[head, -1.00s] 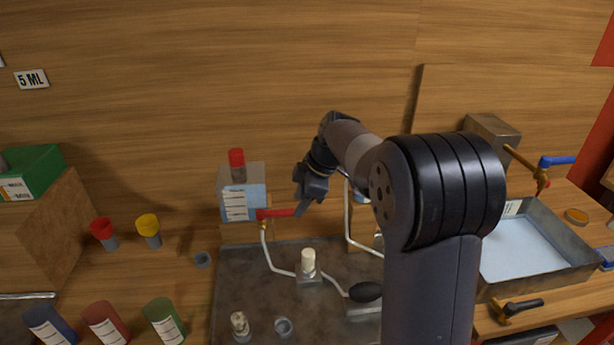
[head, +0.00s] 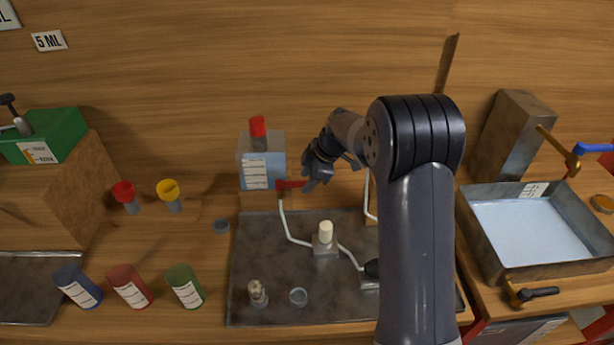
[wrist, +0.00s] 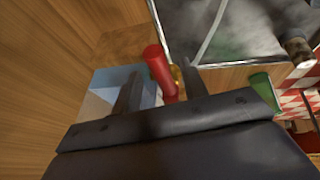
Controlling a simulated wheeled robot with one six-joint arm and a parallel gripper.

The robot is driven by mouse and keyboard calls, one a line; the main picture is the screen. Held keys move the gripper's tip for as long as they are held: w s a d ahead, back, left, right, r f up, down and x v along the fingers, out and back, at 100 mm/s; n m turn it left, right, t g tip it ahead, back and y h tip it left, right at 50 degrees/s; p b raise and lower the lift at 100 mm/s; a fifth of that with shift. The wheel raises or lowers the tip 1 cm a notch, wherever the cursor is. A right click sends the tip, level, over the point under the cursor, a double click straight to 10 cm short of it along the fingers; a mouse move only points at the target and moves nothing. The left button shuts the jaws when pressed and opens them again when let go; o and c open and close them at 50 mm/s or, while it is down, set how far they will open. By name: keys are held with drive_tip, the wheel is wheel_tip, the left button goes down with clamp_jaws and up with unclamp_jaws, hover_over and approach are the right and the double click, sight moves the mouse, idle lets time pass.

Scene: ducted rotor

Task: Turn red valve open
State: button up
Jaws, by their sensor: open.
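The red valve (head: 290,184) has a red lever pointing sideways, just in front of the light blue container (head: 262,168). A white tube runs down from the valve. In the wrist view the red lever (wrist: 158,68) shows with a bit of brass beside it. My gripper (head: 308,181) is at the lever's right end in the head view. In the wrist view my gripper (wrist: 161,84) is open, with the lever showing between its two fingers. I cannot tell whether either finger touches it. My gripper's body hides part of the container in the wrist view.
A dark metal tray (head: 270,250) with a white-capped fitting (head: 325,236) lies below the valve. A blue-handled tap (head: 592,149) stands by a water basin (head: 495,270) at right. Red (head: 130,288), blue and green bottles stand at front left.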

drive_tip(key=shift+a+f, duration=0.15)
drive_tip(key=shift+f, duration=0.15)
drive_tip(key=shift+c, duration=0.5)
clamp_jaws()
